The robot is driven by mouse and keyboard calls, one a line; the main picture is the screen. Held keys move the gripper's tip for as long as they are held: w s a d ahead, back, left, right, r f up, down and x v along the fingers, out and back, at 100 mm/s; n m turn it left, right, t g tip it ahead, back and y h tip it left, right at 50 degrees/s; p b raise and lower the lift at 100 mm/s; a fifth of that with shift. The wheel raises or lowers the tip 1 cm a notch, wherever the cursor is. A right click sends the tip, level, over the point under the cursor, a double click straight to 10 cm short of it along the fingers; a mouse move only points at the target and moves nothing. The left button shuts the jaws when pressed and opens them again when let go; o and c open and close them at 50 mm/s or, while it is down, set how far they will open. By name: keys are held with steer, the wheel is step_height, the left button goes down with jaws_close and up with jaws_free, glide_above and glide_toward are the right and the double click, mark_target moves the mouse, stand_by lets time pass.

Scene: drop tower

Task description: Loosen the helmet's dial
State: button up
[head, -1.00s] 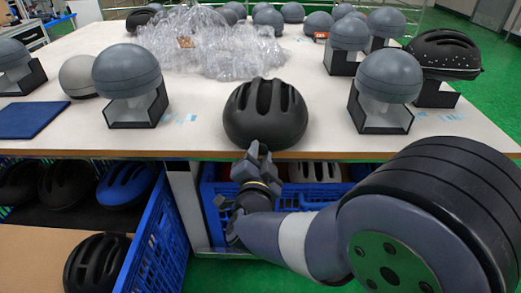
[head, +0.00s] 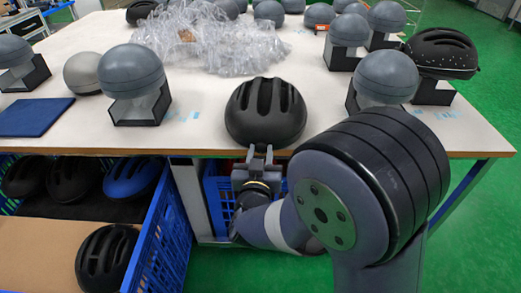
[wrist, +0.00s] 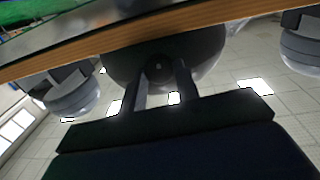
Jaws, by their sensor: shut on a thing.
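The black vented helmet (head: 265,112) sits on the white table near its front edge. In the wrist view, which looks inverted, its dark rear shell (wrist: 208,45) shows beyond my fingers. A small round dark dial (wrist: 158,70) shows on the helmet's rear between the two fingers. My gripper (head: 259,151) is at the helmet's lower front, at the table edge, with its fingers pointing at the helmet. It is shut on the dial, one finger to each side. The dial is hidden in the head view.
Grey headforms on black stands (head: 137,82) flank the helmet. A heap of clear plastic wrap (head: 205,45) lies behind it. A blue pad (head: 33,117) lies at left. Blue crates (head: 165,225) with helmets stand under the front edge. Bare tabletop surrounds the helmet.

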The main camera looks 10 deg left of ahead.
steer(key=shift+n, duration=0.5)
steer(key=o, duration=1)
steer(key=s, duration=0.3)
steer(key=s+d, duration=0.1)
steer(key=s, duration=0.3)
steer(key=s+p, duration=0.1)
steer(key=s, duration=0.2)
steer(key=shift+s+d, duration=0.35)
steer(key=w, duration=0.3)
steer(key=w+a, duration=0.1)
steer(key=w, duration=0.6)
steer(key=shift+w+a+b, duration=0.35)
steer(key=shift+w, duration=0.05)
